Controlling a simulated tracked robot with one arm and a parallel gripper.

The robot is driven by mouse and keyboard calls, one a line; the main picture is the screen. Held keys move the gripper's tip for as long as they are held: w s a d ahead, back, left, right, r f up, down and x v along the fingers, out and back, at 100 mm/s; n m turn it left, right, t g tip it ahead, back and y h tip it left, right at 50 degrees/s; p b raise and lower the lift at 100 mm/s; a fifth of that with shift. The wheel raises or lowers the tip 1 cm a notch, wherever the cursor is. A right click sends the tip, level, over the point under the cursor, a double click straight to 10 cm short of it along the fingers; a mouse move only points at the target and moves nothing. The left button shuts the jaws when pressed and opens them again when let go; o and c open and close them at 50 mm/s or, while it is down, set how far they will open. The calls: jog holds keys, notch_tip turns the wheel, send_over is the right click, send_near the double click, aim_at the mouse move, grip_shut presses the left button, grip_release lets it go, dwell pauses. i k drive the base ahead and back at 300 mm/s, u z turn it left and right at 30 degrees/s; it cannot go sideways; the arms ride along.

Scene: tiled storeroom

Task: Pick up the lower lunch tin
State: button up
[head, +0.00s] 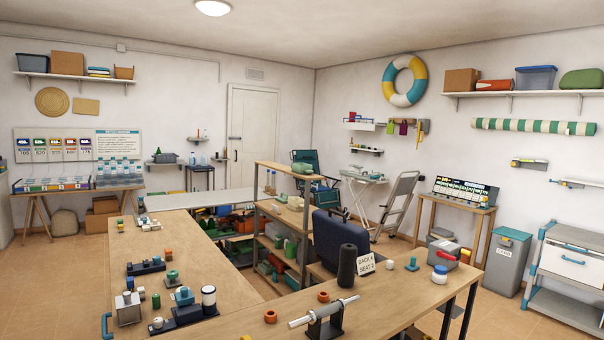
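I cannot surely make out a lunch tin, or which one is lower. A grey box with a red top part (443,256) sits on the right end of the near wooden counter. My gripper is not in view.
The wooden counter (205,258) carries small fittings, a dark roller (346,266) and a metal rod on a stand (324,314). A dark blue chair back (335,240) stands behind it. A grey bin (507,262) and white cabinet (567,263) stand right. Tiled floor shows at left.

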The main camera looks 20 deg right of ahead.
aim_at(301, 168)
jog(key=z, duration=0.8)
jog(key=k, duration=1.15)
jog(key=z, duration=1.1)
jog(key=i, duration=2.55)
jog(key=u, duration=0.25)
jog(key=i, duration=1.35)
jog(key=u, duration=0.25)
jog(key=i, duration=2.8)
jog(key=u, duration=0.25)
